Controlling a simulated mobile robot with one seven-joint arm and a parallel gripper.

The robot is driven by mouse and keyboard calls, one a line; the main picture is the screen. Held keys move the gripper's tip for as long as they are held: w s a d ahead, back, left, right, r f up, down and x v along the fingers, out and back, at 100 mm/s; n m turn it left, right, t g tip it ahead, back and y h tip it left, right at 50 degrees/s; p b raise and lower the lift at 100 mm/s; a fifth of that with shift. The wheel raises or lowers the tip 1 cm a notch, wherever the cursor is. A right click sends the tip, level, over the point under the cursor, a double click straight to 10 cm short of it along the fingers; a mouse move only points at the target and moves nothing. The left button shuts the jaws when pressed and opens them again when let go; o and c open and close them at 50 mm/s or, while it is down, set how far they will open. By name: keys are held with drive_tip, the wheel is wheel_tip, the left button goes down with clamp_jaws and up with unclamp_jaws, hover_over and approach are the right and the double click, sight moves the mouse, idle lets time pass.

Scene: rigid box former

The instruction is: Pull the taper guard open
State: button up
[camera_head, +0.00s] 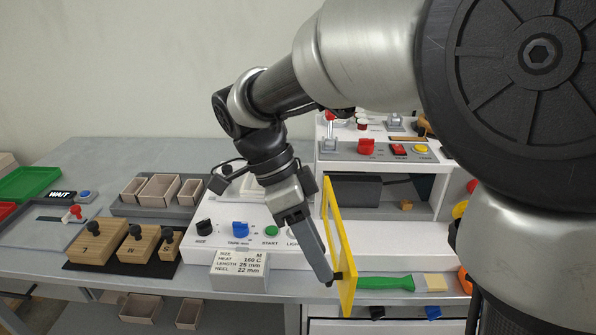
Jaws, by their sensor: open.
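The taper guard is a yellow frame (333,222) at the front of the white machine (385,238). It is seen nearly edge-on and stands out from the machine's opening, which shows to its right. A small dark handle sits low on the guard, beside my fingertips. My gripper (328,277) points down at the guard's lower left side, with its fingers close to the handle. The jaws are open; I cannot tell whether the handle lies between them or whether they touch it.
A green-handled brush (385,283) lies right of the guard. A white settings card (239,268) stands left of my gripper, before the control panel with its knobs (240,229). Wooden blocks (92,241) and trays sit further left. My arm hides much of the right side.

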drive_tip(key=p+v, duration=0.3)
drive_tip(key=v, duration=1.1)
drive_tip(key=shift+p, duration=0.3)
drive_tip(key=s+d+f+n+t+y, duration=0.2)
drive_tip(key=s+d+n+t, duration=0.2)
drive_tip(key=d+n, duration=0.45)
drive_tip(key=s+d+f+n+t+y, duration=0.2)
drive_tip(key=s+d+n+t+y, duration=0.15)
drive_tip(key=d+n, duration=0.5)
wheel_tip(320, 180, up, 17)
drive_tip(key=d+m+p, duration=0.1)
drive_tip(key=p, duration=1.6)
drive_tip(key=shift+s+d+r+h, duration=0.2)
drive_tip(key=shift+s+d+h, duration=0.05)
drive_tip(key=shift+s+h, duration=0.1)
drive_tip(key=shift+a, duration=0.1)
